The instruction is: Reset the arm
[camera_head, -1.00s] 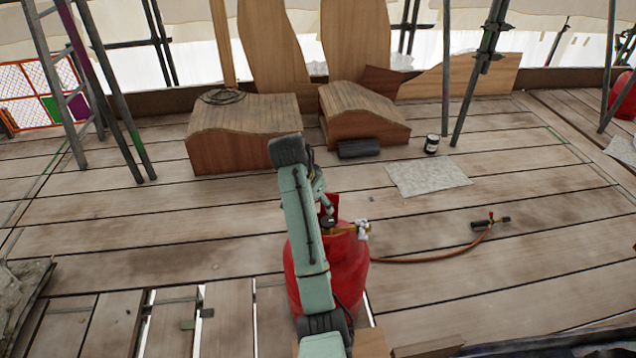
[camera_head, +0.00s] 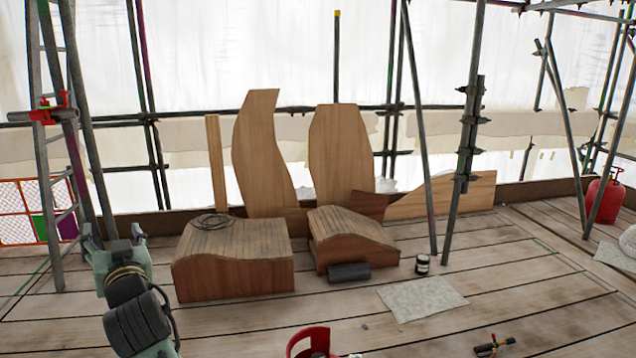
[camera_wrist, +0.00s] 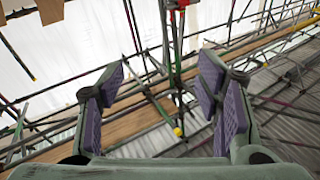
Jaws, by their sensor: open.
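My gripper (camera_head: 113,236) is at the lower left of the head view, raised in front of the boards. In the wrist view my gripper (camera_wrist: 160,82) is open, its purple-padded fingers spread wide. Nothing is between the pads. The wrist view looks past the fingers at scaffold poles and white sheeting. A red gas bottle (camera_head: 311,340) is cut off at the bottom edge of the head view, to the right of my arm.
Two curved wooden blocks (camera_head: 235,270) stand on the plank deck behind my gripper. Scaffold poles (camera_head: 82,150) rise at left and right. A torch (camera_head: 494,346), a grey sheet (camera_head: 421,298) and a small jar (camera_head: 422,264) lie or stand to the right. Bare planks surround them.

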